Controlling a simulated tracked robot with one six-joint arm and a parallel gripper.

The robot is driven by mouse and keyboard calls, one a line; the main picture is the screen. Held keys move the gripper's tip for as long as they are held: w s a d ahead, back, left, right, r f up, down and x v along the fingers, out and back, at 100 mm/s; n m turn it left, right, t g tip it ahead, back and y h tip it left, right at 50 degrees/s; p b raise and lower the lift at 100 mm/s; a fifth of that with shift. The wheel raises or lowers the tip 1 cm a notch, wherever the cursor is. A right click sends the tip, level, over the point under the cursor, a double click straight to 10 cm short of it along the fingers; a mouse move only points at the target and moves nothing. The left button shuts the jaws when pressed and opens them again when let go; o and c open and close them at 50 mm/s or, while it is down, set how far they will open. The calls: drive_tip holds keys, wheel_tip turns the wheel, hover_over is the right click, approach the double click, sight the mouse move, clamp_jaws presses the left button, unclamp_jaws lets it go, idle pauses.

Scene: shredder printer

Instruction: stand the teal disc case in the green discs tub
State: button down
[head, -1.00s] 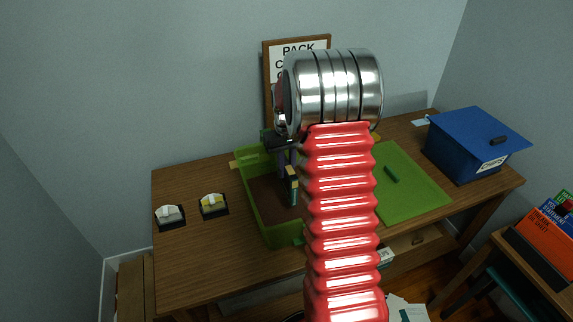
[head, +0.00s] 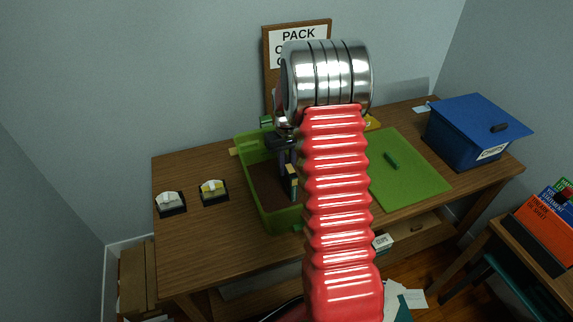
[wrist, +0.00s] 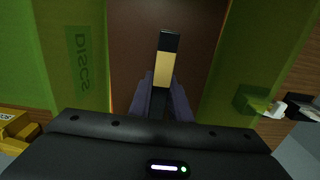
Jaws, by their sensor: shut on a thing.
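The green discs tub (head: 266,222) stands on the desk, partly hidden behind my red arm. Its DISCS label (wrist: 82,60) shows in the wrist view. My gripper (head: 287,160) is over the tub and shut on a narrow upright case (head: 291,183), seen nearly edge-on. In the wrist view the case (wrist: 167,62) shows a cream edge with a dark end between my fingers (wrist: 163,98). Its teal face is hardly visible. The case is within the tub's outline, above the brown floor. I cannot tell whether it touches the floor.
A blue lidded box (head: 465,140) stands at the far right of the desk. Two small trays (head: 170,204) lie at the left. A framed sign (head: 298,36) stands behind.

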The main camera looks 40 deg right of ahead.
drive_tip(key=c, duration=1.6)
unclamp_jaws()
drive_tip(key=shift+o, duration=0.2)
drive_tip(key=shift+r, duration=0.1)
drive_tip(key=shift+r, duration=3.95)
drive_tip(key=shift+s, duration=0.2)
